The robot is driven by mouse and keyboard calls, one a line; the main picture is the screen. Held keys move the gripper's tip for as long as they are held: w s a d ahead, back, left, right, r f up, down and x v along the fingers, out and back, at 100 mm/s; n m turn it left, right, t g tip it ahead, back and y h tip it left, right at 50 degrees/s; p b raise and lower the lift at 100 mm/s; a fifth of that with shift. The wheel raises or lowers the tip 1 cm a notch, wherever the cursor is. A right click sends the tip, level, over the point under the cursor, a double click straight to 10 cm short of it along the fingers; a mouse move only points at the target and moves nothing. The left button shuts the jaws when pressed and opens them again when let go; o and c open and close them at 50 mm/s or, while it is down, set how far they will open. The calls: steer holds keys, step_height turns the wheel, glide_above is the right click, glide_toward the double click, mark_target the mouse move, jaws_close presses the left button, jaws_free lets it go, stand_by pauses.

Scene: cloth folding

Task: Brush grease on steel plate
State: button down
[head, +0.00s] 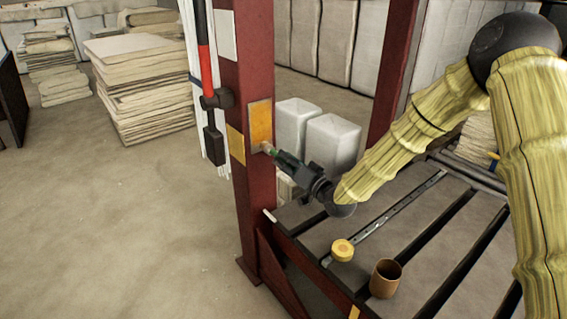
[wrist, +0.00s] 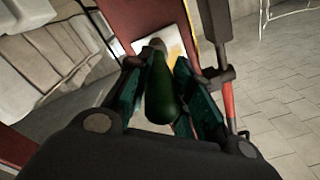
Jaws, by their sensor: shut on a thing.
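My gripper (head: 281,157) is shut on a green-handled brush (wrist: 161,88), which runs forward between the fingers. In the head view the brush tip (head: 267,148) is at the lower right of a plate (head: 261,124) on the dark red post. This plate has an orange-yellow face with a paler border. In the wrist view the plate (wrist: 172,43) looks pale with a yellow area, and the brush's brownish end lies in front of it. I cannot tell whether the bristles touch it.
A slatted dark table (head: 330,225) carries a yellow round tin (head: 342,250), a brown cup (head: 376,283) and a metal strip. A red-handled tool (head: 203,60) hangs on the post's left side. White blocks (head: 333,142) stand behind. Open floor lies left.

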steer(key=w+d, duration=0.2)
steer(key=d, duration=0.1)
steer(key=shift+w, duration=0.2)
steer(key=shift+a, duration=0.1)
steer(key=shift+s+a+p, duration=0.25)
steer(key=shift+s+a, duration=0.45)
steer(key=shift+a, duration=0.3)
steer(key=shift+s+a+p, duration=0.25)
steer(key=shift+s+a, duration=0.45)
steer(key=shift+a, duration=0.25)
steer(key=shift+s+a, duration=1)
steer(key=shift+a, duration=0.25)
steer(key=shift+d, duration=0.1)
